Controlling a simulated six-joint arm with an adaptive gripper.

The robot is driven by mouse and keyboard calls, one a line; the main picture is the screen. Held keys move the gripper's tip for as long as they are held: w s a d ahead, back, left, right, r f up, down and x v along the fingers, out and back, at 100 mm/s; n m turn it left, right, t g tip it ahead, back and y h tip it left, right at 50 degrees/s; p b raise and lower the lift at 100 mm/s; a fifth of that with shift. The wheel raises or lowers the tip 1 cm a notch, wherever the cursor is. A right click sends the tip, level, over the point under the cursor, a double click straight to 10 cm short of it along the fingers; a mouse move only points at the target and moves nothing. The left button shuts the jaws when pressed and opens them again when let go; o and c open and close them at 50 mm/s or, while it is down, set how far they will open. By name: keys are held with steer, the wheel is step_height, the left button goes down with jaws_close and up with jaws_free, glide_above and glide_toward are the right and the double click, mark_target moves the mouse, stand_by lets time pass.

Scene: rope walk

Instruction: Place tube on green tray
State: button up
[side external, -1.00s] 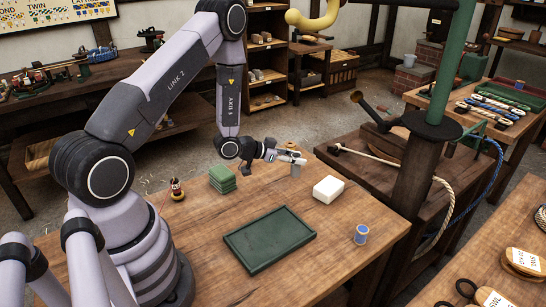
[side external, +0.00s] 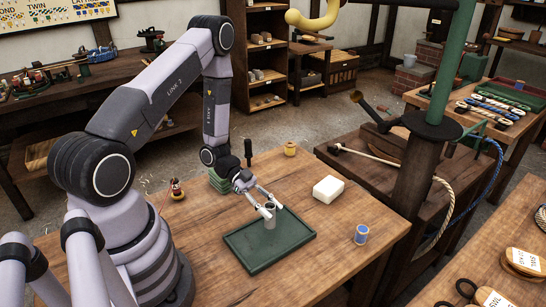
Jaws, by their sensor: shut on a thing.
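The tube (side external: 270,222) is a small grey upright cylinder with an open top. My gripper (side external: 272,209) is shut on it from behind and above, one finger on each side of its upper part. The tube is over the far part of the green tray (side external: 262,248), a flat dark green tray with a low rim on the wooden table. I cannot tell whether the tube's base touches the tray floor or hangs just above it. The rest of the tray is bare.
A white block (side external: 328,189) lies right of the tray, and a blue spool (side external: 361,234) stands near the right edge. Green stacked blocks (side external: 219,181) are behind my wrist. A yellow pot (side external: 290,149) and a red-topped figure-like item (side external: 177,189) stand farther off.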

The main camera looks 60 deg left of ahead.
steer(key=shift+f, duration=1.8)
steer(key=o, duration=0.8)
steer(key=shift+f, duration=0.15)
